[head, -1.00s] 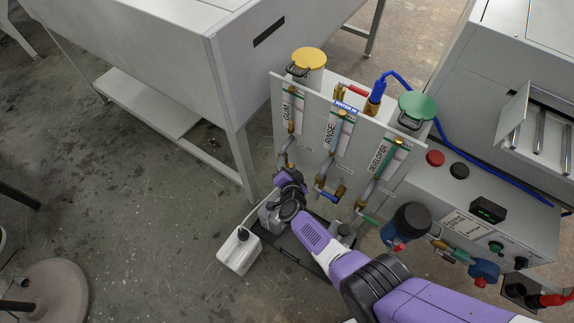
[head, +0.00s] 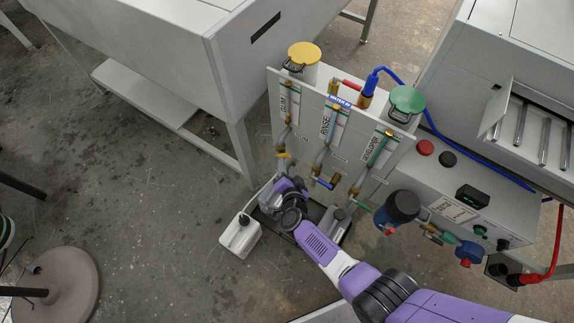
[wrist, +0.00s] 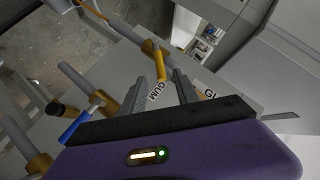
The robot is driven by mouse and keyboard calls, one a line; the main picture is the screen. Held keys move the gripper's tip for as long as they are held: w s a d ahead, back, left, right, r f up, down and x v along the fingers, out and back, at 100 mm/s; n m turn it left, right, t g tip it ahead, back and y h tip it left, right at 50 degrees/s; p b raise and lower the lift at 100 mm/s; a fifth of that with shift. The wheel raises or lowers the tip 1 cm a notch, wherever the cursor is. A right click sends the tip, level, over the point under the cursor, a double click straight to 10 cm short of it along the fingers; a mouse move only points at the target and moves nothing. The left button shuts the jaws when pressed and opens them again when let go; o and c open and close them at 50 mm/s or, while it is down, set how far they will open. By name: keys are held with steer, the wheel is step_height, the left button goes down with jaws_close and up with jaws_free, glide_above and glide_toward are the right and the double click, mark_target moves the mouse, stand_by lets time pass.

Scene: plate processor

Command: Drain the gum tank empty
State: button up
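The gum tank (head: 300,72) has a yellow lid and stands behind the left end of the grey panel (head: 310,150). Its GUM pipe runs down the panel to a valve with a yellow handle (head: 284,155). In the head view the handle looks roughly crosswise to the pipe. It also shows in the wrist view (wrist: 158,62), beyond my fingertips. My gripper (wrist: 158,85) is open, with its two fingers apart and nothing between them. In the head view my purple wrist is just below the GUM valve, and my fingertips are hard to make out. The liquid level is not visible.
A blue valve handle (head: 324,183) is to the right, under RINSE. A grey machine (head: 190,60) is behind left; a control box with knobs (head: 440,190) is at right.

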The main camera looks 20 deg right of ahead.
mark_target(282, 155)
steer(key=shift+f, duration=0.2)
steer(key=c, duration=0.5)
steer(key=shift+n+y, duration=0.3)
steer(key=shift+n, duration=0.1)
steer(key=f+b, duration=0.3)
steer(key=s+a+f+b, duration=0.1)
steer(key=f+b, duration=0.3)
steer(key=a+f+b, duration=0.1)
steer(key=f+b, duration=0.3)
steer(key=shift+s, duration=0.25)
jaws_close()
step_height(282, 155, down, 9)
steer(key=s+a+m+t+h+b, duration=0.25)
steer(key=m+t+b, duration=0.5)
steer(key=b, duration=1.95)
steer(key=s+d+r+m+h+b, duration=0.1)
steer(key=s+d+r+m+h, duration=0.15)
steer(key=r+m+h, duration=0.7)
steer(key=w+d+r+m+y+b, duration=0.1)
steer(key=w+d+r+m+y, duration=0.1)
steer(key=w, duration=0.8)
steer(key=shift+w+d+r+m+y+b, duration=0.15)
steer(key=shift+d+r+m+y+b, duration=0.25)
steer(key=shift+r+y, duration=0.85)
